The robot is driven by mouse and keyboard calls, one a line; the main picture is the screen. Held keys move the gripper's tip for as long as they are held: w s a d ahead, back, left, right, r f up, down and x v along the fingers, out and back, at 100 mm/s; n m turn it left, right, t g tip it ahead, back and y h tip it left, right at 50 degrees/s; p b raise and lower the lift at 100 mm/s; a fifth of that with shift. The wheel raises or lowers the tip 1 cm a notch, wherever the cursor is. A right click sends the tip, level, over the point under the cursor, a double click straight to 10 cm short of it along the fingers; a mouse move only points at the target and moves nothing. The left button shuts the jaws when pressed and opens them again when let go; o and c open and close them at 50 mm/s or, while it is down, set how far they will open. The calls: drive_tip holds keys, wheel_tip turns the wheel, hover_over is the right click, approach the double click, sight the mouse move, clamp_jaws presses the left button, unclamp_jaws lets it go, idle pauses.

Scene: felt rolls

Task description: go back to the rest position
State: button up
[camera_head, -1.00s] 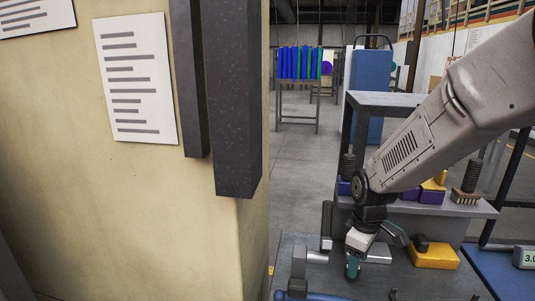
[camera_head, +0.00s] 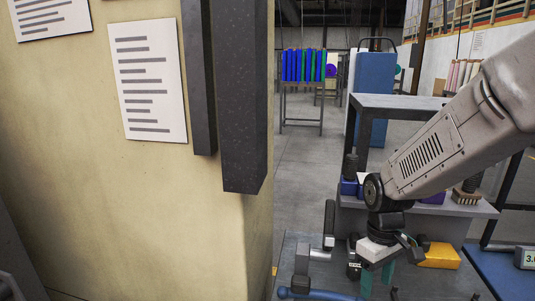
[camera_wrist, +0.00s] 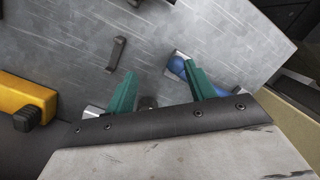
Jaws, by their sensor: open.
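My gripper (camera_head: 376,279) hangs over the grey metal workbench (camera_head: 340,285) at the lower right of the head view, its teal fingers pointing down. In the wrist view my gripper (camera_wrist: 160,82) has its two teal fingers spread apart with nothing held between them. A blue-handled tool (camera_wrist: 184,64) lies on the bench, partly hidden behind the right finger. A small dark handle-shaped piece (camera_wrist: 118,52) lies on the bench beyond the left finger.
A yellow block with a dark knob (camera_head: 439,256) sits right of my gripper. A grey shelf (camera_head: 480,208) holds small items behind my arm. A cream wall with a dark post (camera_head: 242,150) fills the left. A rack of blue and green rolls (camera_head: 303,66) stands far back.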

drive_tip(key=s+d+r+m+t, duration=0.2)
drive_tip(key=s+r+m, duration=0.4)
drive_tip(key=s+r, duration=0.8)
drive_tip(key=shift+s+d+r+t, duration=0.25)
drive_tip(key=shift+s+r+t, duration=0.25)
drive_tip(key=shift+s, duration=1.9)
drive_tip(key=shift+f, duration=0.1)
drive_tip(key=shift+c, duration=0.2)
